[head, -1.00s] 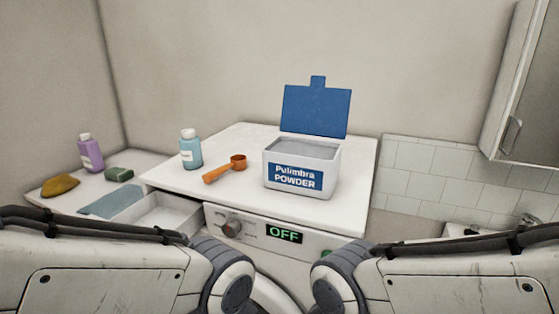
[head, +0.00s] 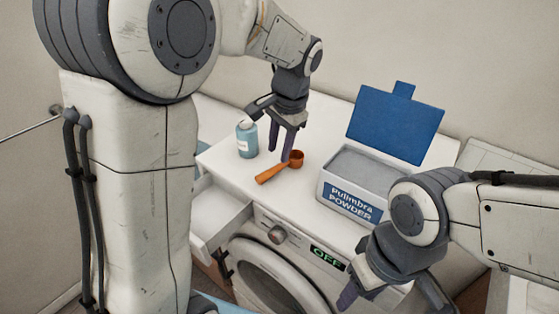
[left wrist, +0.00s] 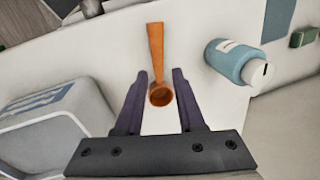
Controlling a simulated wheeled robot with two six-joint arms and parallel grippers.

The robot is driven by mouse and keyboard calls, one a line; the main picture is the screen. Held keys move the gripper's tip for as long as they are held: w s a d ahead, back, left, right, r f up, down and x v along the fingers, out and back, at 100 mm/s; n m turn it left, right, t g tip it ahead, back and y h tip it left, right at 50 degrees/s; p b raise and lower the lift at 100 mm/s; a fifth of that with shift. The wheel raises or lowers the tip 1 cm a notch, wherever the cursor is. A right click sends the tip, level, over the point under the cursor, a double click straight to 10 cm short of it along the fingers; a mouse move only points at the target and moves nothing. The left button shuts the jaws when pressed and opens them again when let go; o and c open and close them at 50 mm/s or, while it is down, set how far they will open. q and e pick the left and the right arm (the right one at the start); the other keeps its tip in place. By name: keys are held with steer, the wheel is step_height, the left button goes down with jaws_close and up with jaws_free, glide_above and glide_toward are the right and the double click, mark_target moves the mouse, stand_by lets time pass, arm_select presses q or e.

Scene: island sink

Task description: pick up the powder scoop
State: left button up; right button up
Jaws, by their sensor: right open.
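The orange powder scoop (head: 278,168) lies on the white washing machine top, its handle pointing to the front left. In the left wrist view the scoop (left wrist: 157,55) has its cup between my open fingers, with a gap on each side. My left gripper (head: 282,155) is open above the cup, fingers pointing down; it also shows in the left wrist view (left wrist: 160,88). My right gripper (head: 385,298) is open and empty, in front of the machine's right part.
A blue bottle (head: 247,140) stands left of the scoop. The open powder box (head: 350,197) with its raised blue lid (head: 395,123) stands to the right. The detergent drawer (head: 220,208) is pulled out at the machine's front left.

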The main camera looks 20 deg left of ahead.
mark_target(277, 168)
arm_select(q)
steer(key=shift+w+f, duration=0.1)
steer(key=shift+f, duration=0.6)
steer(key=shift+f+p, duration=0.35)
steer(key=shift+p, duration=0.1)
steer(key=f, duration=0.1)
steer(key=f+p, duration=0.1)
steer(key=f, duration=0.1)
steer(key=shift+a+f, duration=0.3)
steer(key=shift+w+f, duration=0.1)
steer(key=shift+f, duration=0.3)
steer(key=shift+a, duration=0.1)
jaws_close()
